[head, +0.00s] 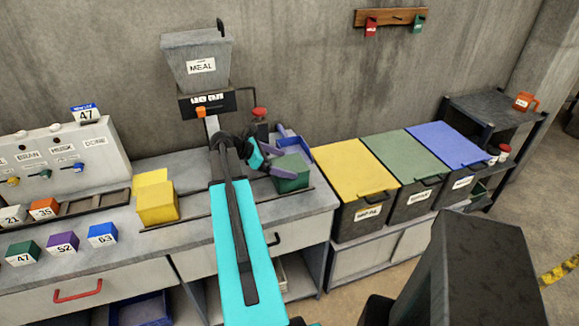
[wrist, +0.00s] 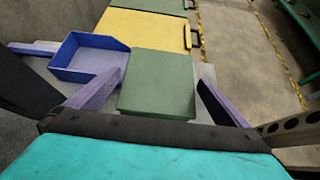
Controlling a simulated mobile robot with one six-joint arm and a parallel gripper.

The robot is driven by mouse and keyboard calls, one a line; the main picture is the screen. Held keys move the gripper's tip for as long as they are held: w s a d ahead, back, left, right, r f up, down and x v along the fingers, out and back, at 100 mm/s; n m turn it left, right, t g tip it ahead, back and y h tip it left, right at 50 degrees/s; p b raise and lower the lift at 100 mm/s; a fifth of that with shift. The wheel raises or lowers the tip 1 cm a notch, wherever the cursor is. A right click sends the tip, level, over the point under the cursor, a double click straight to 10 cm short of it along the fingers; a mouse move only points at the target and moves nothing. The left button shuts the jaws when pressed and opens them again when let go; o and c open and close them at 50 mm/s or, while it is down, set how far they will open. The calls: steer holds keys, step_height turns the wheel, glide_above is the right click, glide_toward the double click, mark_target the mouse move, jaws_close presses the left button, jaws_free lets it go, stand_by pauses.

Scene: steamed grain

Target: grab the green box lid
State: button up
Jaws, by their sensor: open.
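A small green box (head: 291,170) with a flat green top stands on the counter at the right of the scale. In the wrist view the green top (wrist: 160,72) lies between my two purple fingers. No closed contact shows. The arm hides part of the box's left side in the head view.
An open blue tray (head: 290,142) sits just behind the green box. A yellow box (head: 157,205) stands to the left. Large bins with yellow (head: 352,167), green (head: 412,152) and blue (head: 447,143) lids stand right. A grey MEAL hopper (head: 197,55) rises behind.

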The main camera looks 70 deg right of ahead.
mark_target(283, 165)
steer(key=shift+c, duration=0.3)
steer(key=c, duration=0.8)
steer(key=shift+r, duration=0.1)
steer(key=shift+c, duration=0.2)
steer(key=shift+r+b, duration=0.8)
steer(key=shift+r, duration=0.85)
steer(key=s+a+r+b, duration=0.1)
steer(key=s+a+b, duration=0.5)
steer(key=s+a, duration=0.2)
steer(key=shift+s+a, duration=0.35)
steer(key=shift+a, duration=0.7)
steer(key=b, duration=0.4)
steer(key=shift+d+b, duration=0.1)
steer(key=shift+b, duration=0.25)
steer(key=b, duration=0.4)
steer(key=shift+s, duration=0.2)
